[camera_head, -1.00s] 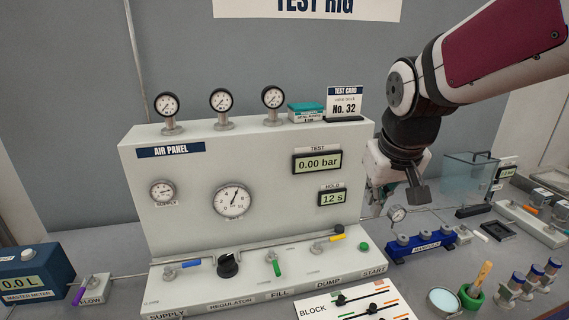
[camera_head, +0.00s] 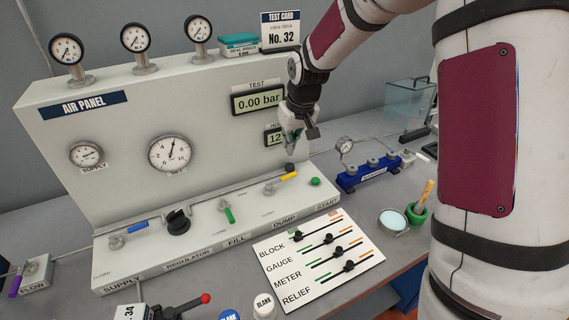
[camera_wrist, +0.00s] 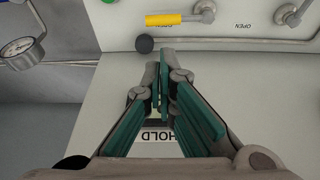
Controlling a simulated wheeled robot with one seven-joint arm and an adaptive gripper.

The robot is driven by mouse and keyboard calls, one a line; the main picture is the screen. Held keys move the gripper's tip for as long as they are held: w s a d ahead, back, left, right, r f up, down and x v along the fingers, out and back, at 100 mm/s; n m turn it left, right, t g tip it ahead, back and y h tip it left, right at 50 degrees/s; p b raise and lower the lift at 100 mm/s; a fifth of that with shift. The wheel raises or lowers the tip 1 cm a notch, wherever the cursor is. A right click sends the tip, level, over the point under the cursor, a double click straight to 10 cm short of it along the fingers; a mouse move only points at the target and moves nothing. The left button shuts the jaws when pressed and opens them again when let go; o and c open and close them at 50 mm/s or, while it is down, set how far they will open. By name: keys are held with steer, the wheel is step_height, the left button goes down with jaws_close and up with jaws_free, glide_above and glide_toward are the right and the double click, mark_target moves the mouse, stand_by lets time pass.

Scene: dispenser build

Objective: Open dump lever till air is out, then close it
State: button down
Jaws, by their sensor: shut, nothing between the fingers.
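The dump lever has a yellow handle (camera_head: 285,177) on the panel's front ledge, above the DUMP label, pointing right toward the START side. In the wrist view the yellow handle (camera_wrist: 165,19) lies at the top, pointing left from its grey pivot. An OPEN marking shows to the right of the pivot. My gripper (camera_head: 291,150) is behind and above the lever, in front of the panel face, partly covering the HOLD display. In the wrist view my gripper (camera_wrist: 163,58) is shut and empty, its fingertips apart from the handle. The TEST display (camera_head: 258,100) reads 0.00 bar.
A dark round knob (camera_head: 290,166) stands just behind the yellow handle, near my fingertips. The green START button (camera_head: 315,181) is to its right. The green fill lever (camera_head: 228,212) and blue supply lever (camera_head: 130,229) stand left. A blue manifold (camera_head: 367,173) sits right of the panel.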

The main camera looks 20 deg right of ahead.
mark_target(282, 179)
steer(key=x, duration=1)
steer(key=shift+p, duration=0.4)
steer(key=shift+b, duration=0.4)
